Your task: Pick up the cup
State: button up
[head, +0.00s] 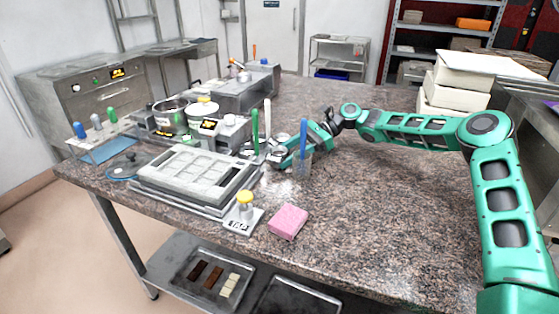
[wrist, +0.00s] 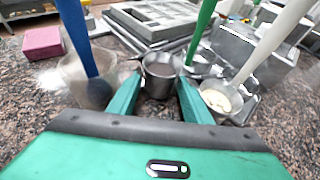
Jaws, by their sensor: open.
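A small metal cup (wrist: 160,72) stands upright on the counter in the middle of the wrist view. My gripper (wrist: 158,88) is open, with one green finger on each side of the cup's near part; I cannot tell whether they touch it. In the head view my gripper (head: 276,160) is low over the counter, behind the clear glass. The cup is hard to make out there among the arm and utensils.
A clear glass (wrist: 75,78) with a blue-handled tool stands close left of my gripper. A white-handled ladle (wrist: 222,98) and a green-handled tool (wrist: 202,30) are close right. A mould tray (head: 195,178) lies beyond. A pink sponge (head: 288,221) is nearer; the right counter is clear.

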jog(key=shift+c, duration=0.4)
jog(key=c, duration=0.8)
jog(key=shift+r, duration=0.15)
jog(key=shift+r, duration=11.4)
